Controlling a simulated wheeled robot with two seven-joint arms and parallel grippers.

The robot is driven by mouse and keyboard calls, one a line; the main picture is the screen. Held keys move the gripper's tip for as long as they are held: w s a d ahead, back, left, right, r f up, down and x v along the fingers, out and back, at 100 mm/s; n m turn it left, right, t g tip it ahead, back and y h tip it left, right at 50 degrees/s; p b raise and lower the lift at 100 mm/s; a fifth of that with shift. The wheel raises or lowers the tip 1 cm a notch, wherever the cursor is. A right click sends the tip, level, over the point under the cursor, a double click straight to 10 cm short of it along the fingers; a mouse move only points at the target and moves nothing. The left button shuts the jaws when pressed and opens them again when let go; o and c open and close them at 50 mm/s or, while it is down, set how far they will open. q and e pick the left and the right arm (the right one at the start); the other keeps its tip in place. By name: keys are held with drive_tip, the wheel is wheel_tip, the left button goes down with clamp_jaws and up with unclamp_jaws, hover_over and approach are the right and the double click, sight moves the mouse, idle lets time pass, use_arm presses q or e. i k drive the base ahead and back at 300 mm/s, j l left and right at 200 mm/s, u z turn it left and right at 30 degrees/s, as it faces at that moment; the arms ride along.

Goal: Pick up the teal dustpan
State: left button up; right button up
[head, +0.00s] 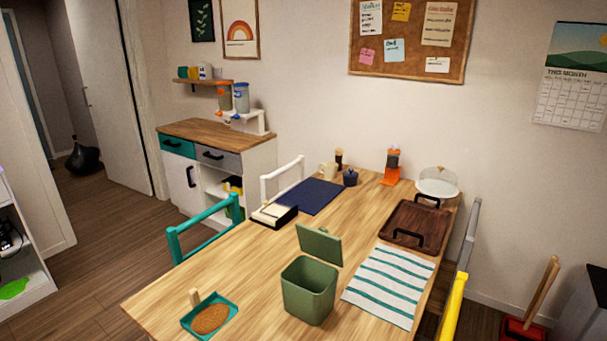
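A shallow teal pan (232,321), which looks like the teal dustpan, lies on the wooden table (165,295) at its near left corner. A brown oval thing (210,318) lies in the pan; I cannot tell what it is. A short pale wooden handle (195,297) stands up at the pan's far left side. Neither of my grippers shows in the head view, and nothing touches the pan except the table and its contents.
A green bin (308,295) with its lid raised stands right of the pan. A striped cloth (390,287), a brown tray (415,226) and a navy mat (311,197) lie farther off. A teal chair (205,215) stands at the left edge.

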sight(206, 317)
drive_tip(key=l+u, duration=0.1)
drive_tip(key=u, duration=0.35)
drive_tip(key=l+u, duration=0.15)
drive_tip(key=u, duration=0.3)
drive_tip(key=l+u, duration=0.2)
drive_tip(key=l, duration=0.25)
drive_tip(key=l+u, duration=0.2)
drive_tip(key=l, duration=0.3)
drive_tip(key=k+l+u, duration=0.15)
drive_tip(key=l, duration=0.3)
drive_tip(key=l+u, duration=0.2)
drive_tip(key=l, duration=0.25)
drive_tip(key=k+l+u, duration=0.2)
drive_tip(key=l, duration=0.25)
drive_tip(key=k+l, duration=0.1)
drive_tip(key=l, duration=0.25)
drive_tip(key=k+l, duration=0.1)
drive_tip(key=l, duration=0.3)
drive_tip(key=k+l, duration=0.1)
drive_tip(key=l, duration=0.25)
drive_tip(key=k+l, duration=0.1)
drive_tip(key=l, duration=0.3)
